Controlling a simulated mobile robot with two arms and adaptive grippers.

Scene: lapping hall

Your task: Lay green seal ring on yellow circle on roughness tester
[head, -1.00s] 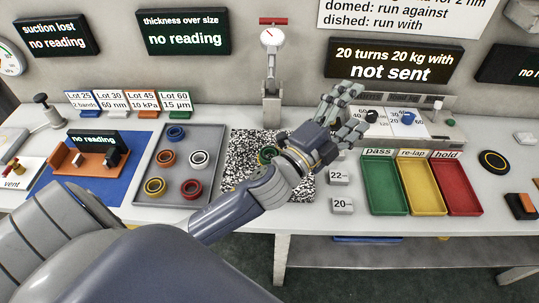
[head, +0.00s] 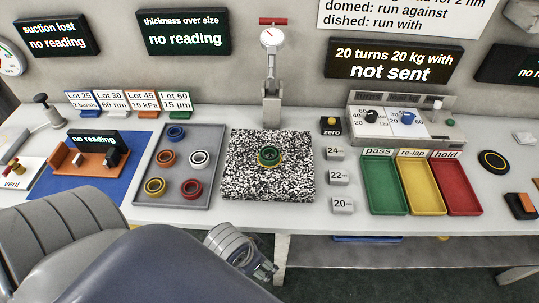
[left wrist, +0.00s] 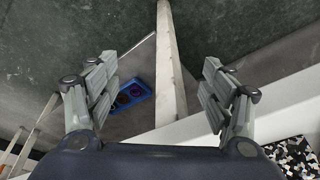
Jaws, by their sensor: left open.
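The green seal ring (head: 268,154) lies flat on the black-and-white speckled plate (head: 245,185) below the dial gauge. Yellow shows around its lower edge, apparently the yellow circle (head: 269,164); I cannot tell how exactly they are centred. My left gripper (head: 264,270) is low in the head view, in front of the table's front edge, well apart from the ring. In the left wrist view the fingers (left wrist: 160,88) are spread with nothing between them. The speckled plate shows there at the lower right corner (left wrist: 295,155). My right gripper is not in view.
A grey tray (head: 178,161) left of the plate holds several coloured rings. The gauge stand (head: 271,80) rises behind the plate. Blocks (head: 338,177) and green, yellow and red bins (head: 384,186) are to the right. A blue tray (left wrist: 127,95) sits low beneath the table.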

